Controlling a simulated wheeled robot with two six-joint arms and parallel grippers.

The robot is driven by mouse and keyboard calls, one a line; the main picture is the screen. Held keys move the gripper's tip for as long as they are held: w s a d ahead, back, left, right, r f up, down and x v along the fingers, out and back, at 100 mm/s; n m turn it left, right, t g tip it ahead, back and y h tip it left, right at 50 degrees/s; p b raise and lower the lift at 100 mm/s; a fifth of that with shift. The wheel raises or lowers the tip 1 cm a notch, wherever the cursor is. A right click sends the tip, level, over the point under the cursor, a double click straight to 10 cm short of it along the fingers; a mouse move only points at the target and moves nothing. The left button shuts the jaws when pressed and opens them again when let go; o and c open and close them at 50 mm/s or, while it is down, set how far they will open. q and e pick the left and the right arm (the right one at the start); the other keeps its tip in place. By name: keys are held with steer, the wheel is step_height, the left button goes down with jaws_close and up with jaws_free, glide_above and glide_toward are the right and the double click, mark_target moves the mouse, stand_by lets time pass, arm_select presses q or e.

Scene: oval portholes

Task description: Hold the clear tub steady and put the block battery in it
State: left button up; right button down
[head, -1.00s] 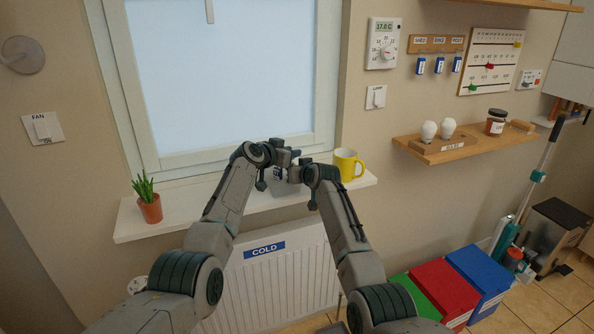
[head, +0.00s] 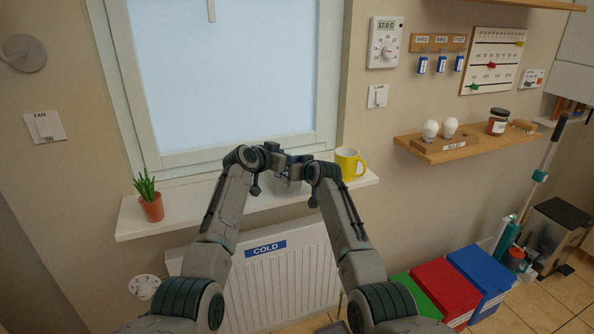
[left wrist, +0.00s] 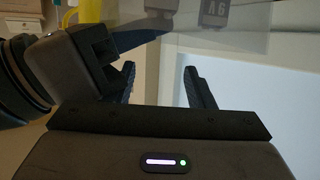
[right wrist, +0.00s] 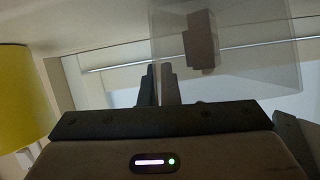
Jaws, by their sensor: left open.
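The clear tub (right wrist: 250,65) is a see-through box in the right wrist view, and its wall also shows in the left wrist view (left wrist: 235,42). My right gripper (right wrist: 160,85) is nearly closed, its fingers at the tub's side wall. The block battery (right wrist: 201,40) is a dark block seen through the clear tub; its upside-down label shows in the left wrist view (left wrist: 217,12). It appears to be inside the tub. My left gripper (left wrist: 160,85) is open, with nothing between its fingers, close to the tub. In the head view my wrists mostly hide the tub and battery.
A yellow mug (head: 348,164) stands on the windowsill (head: 130,222) just right of my grippers. A potted plant (head: 151,205) stands at the sill's left end. A radiator (head: 290,275) is below, and the window is close behind.

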arm_select(q)
steer(key=shift+s+a+f, duration=0.45)
steer(key=shift+a+f, duration=0.1)
arm_select(e)
steer(key=shift+w+d+r, duration=0.1)
steer(key=shift+w+r, duration=0.2)
steer(key=shift+w, duration=0.2)
steer(key=shift+f, duration=0.15)
arm_select(q)
steer(key=s+r, duration=0.1)
steer(key=a+r, duration=0.1)
steer(key=s+a+r, duration=0.1)
steer(key=shift+s+r, duration=0.35)
arm_select(e)
steer(key=shift+f, duration=0.1)
arm_select(q)
steer(key=shift+d+r, duration=0.1)
steer(key=shift+r, duration=0.05)
arm_select(e)
steer(key=c, duration=1.6)
jaws_free()
steer(key=shift+s+f, duration=0.1)
steer(key=shift+f, duration=0.05)
steer(key=shift+s, duration=0.15)
